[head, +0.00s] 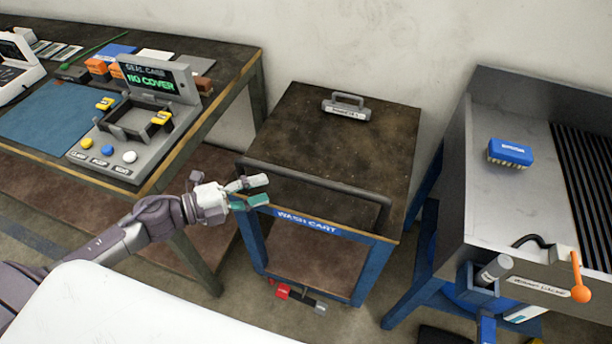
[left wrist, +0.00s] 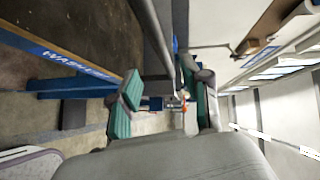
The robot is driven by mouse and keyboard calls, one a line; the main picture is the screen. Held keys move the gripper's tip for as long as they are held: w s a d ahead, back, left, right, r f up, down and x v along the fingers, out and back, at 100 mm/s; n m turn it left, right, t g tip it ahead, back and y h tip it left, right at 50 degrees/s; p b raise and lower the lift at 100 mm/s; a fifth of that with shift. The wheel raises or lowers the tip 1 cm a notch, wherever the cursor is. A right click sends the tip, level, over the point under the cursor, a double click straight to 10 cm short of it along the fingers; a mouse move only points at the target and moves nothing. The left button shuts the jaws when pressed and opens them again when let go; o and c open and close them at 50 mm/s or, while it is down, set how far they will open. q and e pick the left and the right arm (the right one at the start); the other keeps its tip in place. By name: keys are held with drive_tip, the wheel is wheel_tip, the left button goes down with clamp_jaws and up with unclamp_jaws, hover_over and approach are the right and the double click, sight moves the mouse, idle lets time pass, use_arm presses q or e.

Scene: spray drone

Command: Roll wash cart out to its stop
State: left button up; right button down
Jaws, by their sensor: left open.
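The wash cart (head: 320,229) stands between the workbench and the sink unit, with a dark top, blue legs and a "WASH CART" label. Its dark handle bar (head: 318,181) runs along the front edge of the top. My left gripper (head: 252,192) is open at the left part of the bar, by the cart's front left corner. In the left wrist view, the bar (left wrist: 154,36) runs down toward the gap between the open fingers of my left gripper (left wrist: 165,95). I cannot tell whether they touch it. My right gripper is not in view.
The workbench (head: 225,88) with a grey fixture is at left. A grey block (head: 346,107) with a handle sits on the cart's back. The sink unit (head: 482,205), with a blue brush (head: 510,152), is close on the right. A red pedal (head: 282,291) shows low under the cart.

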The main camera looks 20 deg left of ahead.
sight(296, 179)
use_arm(q)
drive_tip(key=p+x, duration=0.2)
drive_tip(key=x, duration=0.8)
drive_tip(key=shift+w+a+r, duration=0.1)
drive_tip(key=shift+r, duration=0.05)
drive_tip(key=shift+x, duration=0.75)
clamp_jaws()
